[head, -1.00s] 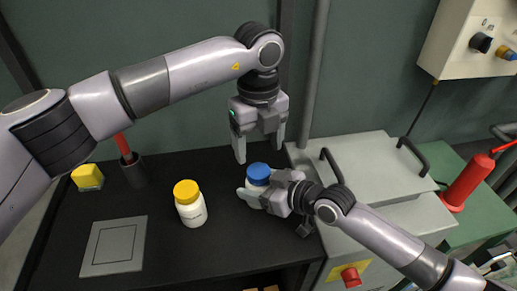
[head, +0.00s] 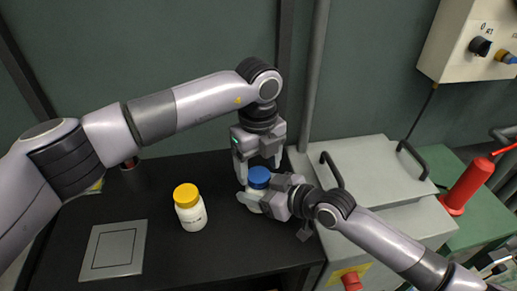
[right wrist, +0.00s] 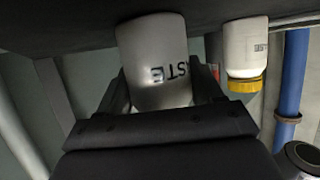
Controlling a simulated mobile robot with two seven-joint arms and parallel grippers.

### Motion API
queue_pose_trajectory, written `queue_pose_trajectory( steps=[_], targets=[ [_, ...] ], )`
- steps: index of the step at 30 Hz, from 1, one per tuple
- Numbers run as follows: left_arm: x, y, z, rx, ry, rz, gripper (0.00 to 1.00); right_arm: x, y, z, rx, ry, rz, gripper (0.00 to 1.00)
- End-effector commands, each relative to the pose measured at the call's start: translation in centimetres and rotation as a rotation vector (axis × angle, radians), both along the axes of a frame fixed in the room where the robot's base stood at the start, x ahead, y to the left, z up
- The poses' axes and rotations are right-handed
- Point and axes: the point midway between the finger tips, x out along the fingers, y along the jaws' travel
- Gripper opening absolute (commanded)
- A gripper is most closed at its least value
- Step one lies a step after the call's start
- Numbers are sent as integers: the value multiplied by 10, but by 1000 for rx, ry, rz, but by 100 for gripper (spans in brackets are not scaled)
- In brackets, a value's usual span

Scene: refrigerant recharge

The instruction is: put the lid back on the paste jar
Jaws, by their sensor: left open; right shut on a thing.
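The paste jar (head: 250,204) is a white jar standing at the right end of the black bench, largely covered by my right gripper. A blue lid (head: 259,176) is at its top; whether it is seated or loose cannot be told. My right gripper (head: 258,202) is shut on the jar's body from the right. The right wrist view shows the white jar (right wrist: 155,60) between its fingers, with part of a printed label. My left gripper (head: 260,172) points down, open, its fingers on either side of the blue lid. Contact with the lid cannot be told.
A white jar with a yellow lid (head: 190,207) stands to the left on the bench, also in the right wrist view (right wrist: 245,55). A grey square plate (head: 113,248) lies further left. A grey case with black handles (head: 365,165) is right of the bench, with a red cylinder (head: 466,187) beyond.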

Motion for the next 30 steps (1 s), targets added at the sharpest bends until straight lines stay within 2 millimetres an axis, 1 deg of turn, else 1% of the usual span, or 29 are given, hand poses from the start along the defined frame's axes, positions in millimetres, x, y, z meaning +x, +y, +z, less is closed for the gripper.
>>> queue_pose_trajectory(
  steps=[1,6,14,17,18,19,20,26,30],
  targets=[
    [-1,0,-6,0,2,0,73,0,0,-1,-2,1,0,0],
    [0,0,-15,1,1,-1,73,0,0,-1,-2,1,0,0],
    [0,0,-16,0,0,-1,73,0,0,-1,-2,1,0,0],
    [0,0,-15,0,0,0,44,0,0,-1,-2,1,0,0],
    [0,0,-15,0,0,0,31,0,0,-1,-2,1,0,0],
    [0,0,-15,0,0,0,21,0,0,-1,-2,1,0,0],
    [0,0,-15,0,0,0,15,0,0,-1,-2,1,0,0],
    [0,0,-15,0,0,-14,15,0,0,-1,-2,1,0,0],
    [0,0,-15,0,-2,-134,15,0,0,-1,-2,1,0,0]
  ],
)
